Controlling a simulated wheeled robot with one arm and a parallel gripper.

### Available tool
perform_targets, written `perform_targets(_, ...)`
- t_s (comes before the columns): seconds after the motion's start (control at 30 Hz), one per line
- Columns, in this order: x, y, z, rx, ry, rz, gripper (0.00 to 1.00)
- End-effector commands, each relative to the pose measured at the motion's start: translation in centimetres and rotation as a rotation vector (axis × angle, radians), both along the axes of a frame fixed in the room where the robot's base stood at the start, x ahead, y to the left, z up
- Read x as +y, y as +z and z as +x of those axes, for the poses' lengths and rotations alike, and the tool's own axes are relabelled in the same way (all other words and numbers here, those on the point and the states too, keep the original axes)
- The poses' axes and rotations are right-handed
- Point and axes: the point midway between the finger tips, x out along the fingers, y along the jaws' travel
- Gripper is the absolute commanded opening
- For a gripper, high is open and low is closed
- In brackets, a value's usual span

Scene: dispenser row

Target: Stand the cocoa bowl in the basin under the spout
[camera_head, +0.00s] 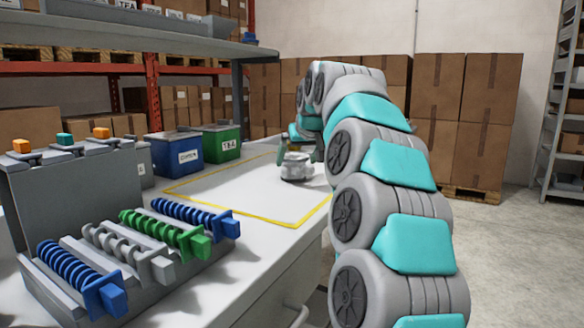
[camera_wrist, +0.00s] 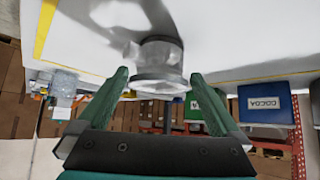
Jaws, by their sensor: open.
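A round grey metal vessel (camera_head: 296,168), which looks like the bowl, stands on the white bench top inside a yellow outline. I see no cocoa mark on it. My gripper (camera_head: 300,154) is at this vessel in the head view, partly hidden by my own arm. In the wrist view, the two green fingers of my gripper (camera_wrist: 160,76) are spread apart, and the vessel (camera_wrist: 158,66) shows between them. I cannot tell whether either finger touches it. I cannot make out the basin or the spout in either view.
A dispenser unit (camera_head: 75,190) with several blue, grey and green coils fills the left front. A blue bin (camera_head: 176,152) and a green TEA bin (camera_head: 221,142) stand behind the outline. The blue bin reads COCOA in the wrist view (camera_wrist: 265,104). The outlined area looks otherwise clear.

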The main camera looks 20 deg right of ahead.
Motion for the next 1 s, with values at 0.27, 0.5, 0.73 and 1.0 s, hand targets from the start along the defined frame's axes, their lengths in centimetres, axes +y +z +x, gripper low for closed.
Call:
perform_targets(0.27,-0.2,-1.7,1.8,-0.002,0.0,0.0,1.0)
perform_targets(0.5,-0.5,-3.7,3.9,-0.002,0.0,0.0,1.0)
perform_targets(0.73,-0.5,-3.8,3.9,-0.004,-0.001,-0.001,0.98)
perform_targets(1.0,-0.5,-3.8,3.9,-0.003,0.0,0.0,0.67)
